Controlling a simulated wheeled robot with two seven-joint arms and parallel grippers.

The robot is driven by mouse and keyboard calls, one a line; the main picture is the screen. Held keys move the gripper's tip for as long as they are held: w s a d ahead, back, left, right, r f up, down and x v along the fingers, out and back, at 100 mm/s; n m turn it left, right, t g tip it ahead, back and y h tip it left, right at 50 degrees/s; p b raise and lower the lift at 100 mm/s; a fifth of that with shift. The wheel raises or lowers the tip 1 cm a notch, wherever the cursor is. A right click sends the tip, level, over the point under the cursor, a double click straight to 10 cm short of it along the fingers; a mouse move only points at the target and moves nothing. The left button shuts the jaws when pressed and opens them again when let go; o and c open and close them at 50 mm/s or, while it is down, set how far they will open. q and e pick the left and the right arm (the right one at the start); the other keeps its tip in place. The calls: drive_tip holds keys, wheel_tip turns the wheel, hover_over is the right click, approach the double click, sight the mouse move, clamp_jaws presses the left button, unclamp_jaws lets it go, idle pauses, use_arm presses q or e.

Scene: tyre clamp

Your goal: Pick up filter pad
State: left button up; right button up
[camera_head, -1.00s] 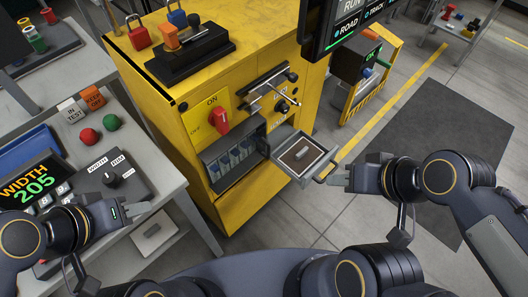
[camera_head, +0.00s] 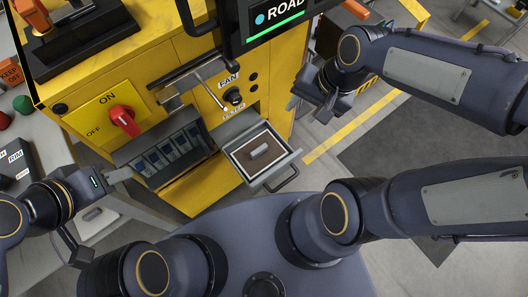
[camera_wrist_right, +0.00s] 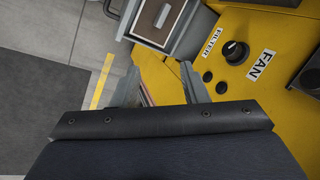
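A brown filter pad (camera_head: 247,163) with a small grey grip (camera_head: 260,151) lies in the pulled-out grey drawer (camera_head: 282,168) of the yellow machine. The pad also shows at the top of the right wrist view (camera_wrist_right: 150,18), with its grip (camera_wrist_right: 163,14). A pale pad-like piece with a grey grip (camera_head: 93,214) lies low at the left, partly hidden by my left arm. My right gripper (camera_wrist_right: 161,88) is open and empty, beside the machine front and apart from the drawer. My left gripper (camera_head: 121,174) is left of the drawer; its finger gap cannot be made out.
The yellow machine (camera_head: 187,190) carries a red switch (camera_head: 124,120), a fan knob (camera_head: 233,96) and a slotted bin (camera_head: 165,152). The drawer handle (camera_head: 283,180) sticks out in front. A screen (camera_head: 272,25) overhangs the top.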

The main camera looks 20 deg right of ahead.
sight(260, 148)
drive_tip(key=w+a+f+m+g+b, duration=0.1)
drive_tip(key=a+f+m+b, duration=0.1)
drive_tip(key=f, duration=0.6)
drive_tip(key=w+a+f+m+g+b, duration=0.1)
drive_tip(key=a+f, duration=0.3)
drive_tip(key=f, duration=0.4)
drive_tip(key=w+a+f+m+g+y+b, duration=0.1)
drive_tip(key=w+a+f+m+b, duration=0.1)
drive_tip(key=f, duration=0.5)
drive_tip(key=shift+w+a+f+m+g+b, duration=0.25)
drive_tip(key=shift+a+f+m+g+b, duration=0.15)
drive_tip(key=shift+m+b, duration=0.45)
use_arm(q)
wheel_tip(260, 148, down, 8)
drive_tip(key=shift+f, duration=0.25)
use_arm(e)
drive_tip(key=shift+c, duration=0.4)
clamp_jaws()
